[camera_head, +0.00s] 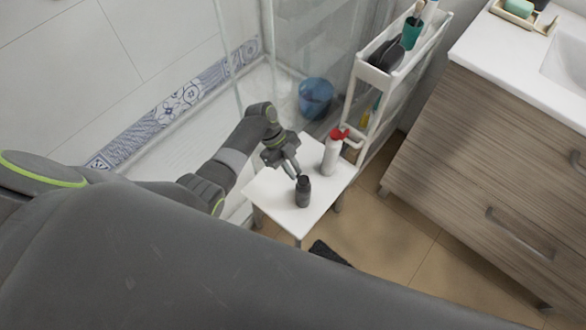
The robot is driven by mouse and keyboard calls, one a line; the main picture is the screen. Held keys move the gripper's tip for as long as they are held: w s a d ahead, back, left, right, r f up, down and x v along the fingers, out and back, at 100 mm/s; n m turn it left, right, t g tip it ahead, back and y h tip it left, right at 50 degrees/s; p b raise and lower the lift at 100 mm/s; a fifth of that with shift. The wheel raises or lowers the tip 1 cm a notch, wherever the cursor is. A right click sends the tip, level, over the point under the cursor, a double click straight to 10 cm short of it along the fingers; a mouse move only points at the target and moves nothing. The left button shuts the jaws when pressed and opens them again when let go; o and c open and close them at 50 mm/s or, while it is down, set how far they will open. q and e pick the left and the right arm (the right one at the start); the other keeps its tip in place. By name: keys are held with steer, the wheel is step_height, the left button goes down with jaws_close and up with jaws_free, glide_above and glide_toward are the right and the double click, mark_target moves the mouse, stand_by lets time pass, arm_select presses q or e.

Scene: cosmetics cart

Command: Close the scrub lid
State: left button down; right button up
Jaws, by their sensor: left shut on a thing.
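A small dark grey bottle, the scrub (302,195), stands upright on a small white table. Its top is at my left gripper's fingertips, and the lid is too small and dark to tell whether it is open or closed. My left gripper (296,174) reaches down from the upper left and is shut on the top of the scrub. The fingers partly hide the contact. My right gripper is not in view.
A white bottle with a red top (332,152) stands on the white table (270,195), right of the scrub. A white cart (363,73) with toiletries stands behind. A blue bucket (315,97) is behind the glass. A wooden vanity (480,150) is at right.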

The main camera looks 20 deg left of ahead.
arm_select(q)
steer(key=c, duration=1.3)
jaws_free()
steer(key=v, duration=0.7)
steer(key=shift+a+r, duration=0.15)
steer(key=shift+r, duration=0.15)
